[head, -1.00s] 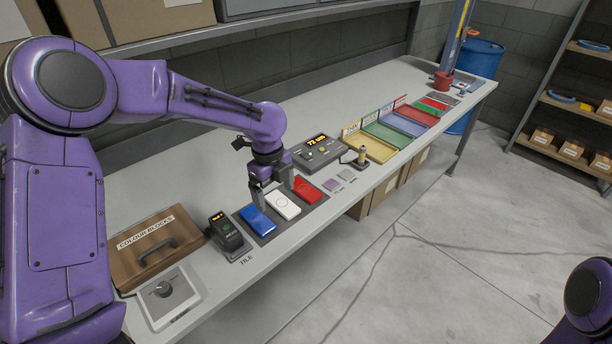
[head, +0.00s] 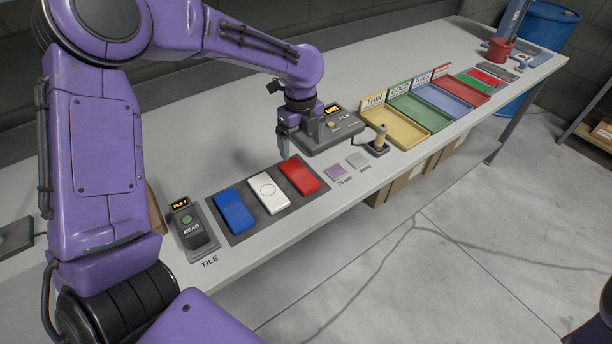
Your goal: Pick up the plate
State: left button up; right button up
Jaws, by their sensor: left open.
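No thing in view is labelled as a plate. My left gripper (head: 296,146) is open and empty, pointing down above the bench by the left side of the grey gauge box (head: 338,128). It is to the left of both squares and behind the red tile (head: 304,175). Whether its fingertips touch anything I cannot tell. My right gripper is out of view.
A blue tile (head: 235,211) and a white tile (head: 268,194) lie beside the red one on a dark mat (head: 243,236). A reader (head: 192,228) stands left. A small probe (head: 379,138) stands right of the gauge, before coloured trays (head: 401,134).

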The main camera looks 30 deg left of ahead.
aim_at(299, 173)
pick_arm(q)
jog(key=f, duration=0.3)
jog(key=f+p, duration=0.1)
jog(key=f, duration=0.3)
jog(key=f+p, duration=0.1)
jog(key=f, duration=0.2)
jog(key=shift+a+f, duration=0.2)
jog(key=shift+a, duration=0.2)
jog(key=shift+f, duration=0.2)
jog(key=shift+r, duration=0.1)
jog(key=c, duration=1.2)
jog(key=shift+c, duration=0.2)
